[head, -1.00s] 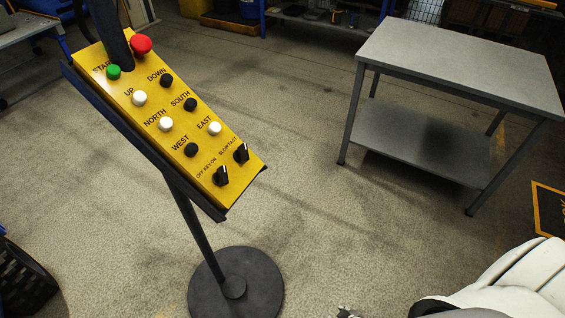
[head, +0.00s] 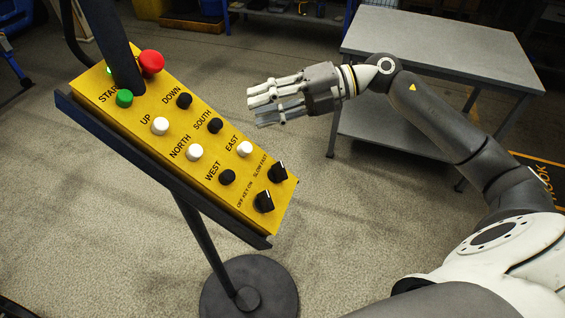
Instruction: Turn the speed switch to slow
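The speed switch (head: 277,173) is a black knob at the lower right corner of the yellow control panel (head: 222,196), beside the label SLOW FAST. Which word its pointer faces is too small to tell. My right gripper (head: 256,108) is in the air beyond the panel's right edge, above the speed switch in the picture. Its fingers point left, spread with a gap between them, and hold nothing. It is apart from the panel. My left gripper is not in view.
A similar black key switch (head: 263,202) sits just below the speed switch. Black and white push buttons, a green button (head: 124,98) and a red mushroom button (head: 151,62) are farther up. The panel stands on a round-based pole (head: 222,262). A grey table (head: 440,45) stands behind my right arm.

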